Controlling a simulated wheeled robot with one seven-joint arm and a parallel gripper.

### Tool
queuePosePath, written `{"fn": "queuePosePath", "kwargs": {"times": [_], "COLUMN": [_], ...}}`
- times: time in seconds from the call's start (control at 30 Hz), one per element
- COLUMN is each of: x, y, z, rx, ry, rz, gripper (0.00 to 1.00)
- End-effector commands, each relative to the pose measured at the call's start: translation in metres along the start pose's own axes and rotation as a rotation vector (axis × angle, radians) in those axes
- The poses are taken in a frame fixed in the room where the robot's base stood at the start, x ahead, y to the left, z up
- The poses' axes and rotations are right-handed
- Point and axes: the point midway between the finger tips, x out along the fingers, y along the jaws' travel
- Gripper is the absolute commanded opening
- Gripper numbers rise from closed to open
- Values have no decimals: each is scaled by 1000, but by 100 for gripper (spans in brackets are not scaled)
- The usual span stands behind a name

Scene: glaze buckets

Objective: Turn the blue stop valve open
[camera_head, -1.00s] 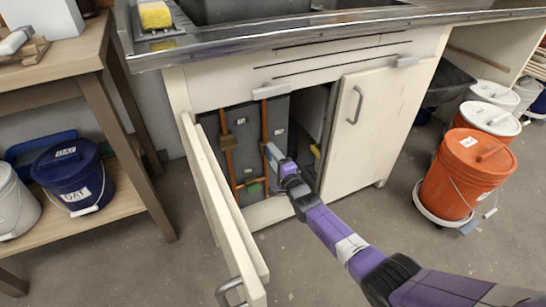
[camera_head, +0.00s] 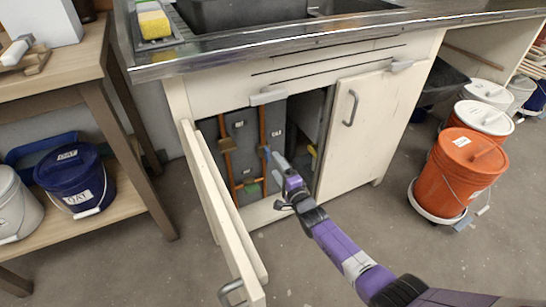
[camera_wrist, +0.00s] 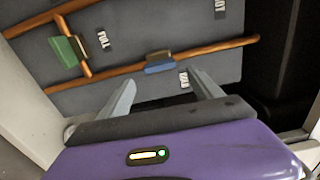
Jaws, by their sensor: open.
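The blue stop valve (camera_wrist: 160,68) sits on a copper pipe (camera_wrist: 215,47) inside the open sink cabinet. In the wrist view its blue part has a brownish block behind it, and its long side lies roughly along the pipe. In the head view a small blue patch of the valve (camera_head: 267,152) shows just beyond my gripper (camera_head: 278,158). In the wrist view my gripper (camera_wrist: 164,82) is open, with its two grey fingers on either side below the valve. Nothing is between the fingers. I cannot tell whether either finger touches the valve.
A green valve (camera_head: 251,187) and a brownish valve (camera_head: 228,145) are on neighbouring pipes. The left cabinet door (camera_head: 215,200) stands open beside my arm; the right door (camera_head: 355,125) is shut.

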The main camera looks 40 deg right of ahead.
Motion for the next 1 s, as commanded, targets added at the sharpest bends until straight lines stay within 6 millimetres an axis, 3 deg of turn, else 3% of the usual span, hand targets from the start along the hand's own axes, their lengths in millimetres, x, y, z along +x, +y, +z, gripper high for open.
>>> {"fn": "queuePosePath", "kwargs": {"times": [0.1, 0.3, 1.0], "x": [-15, -25, -25], "y": [-2, 0, 1], "z": [-1, 0, 0], "rx": [1, 0, -64], "ry": [2, 0, 0], "rz": [2, 0, 3], "gripper": [75, 75, 75]}}
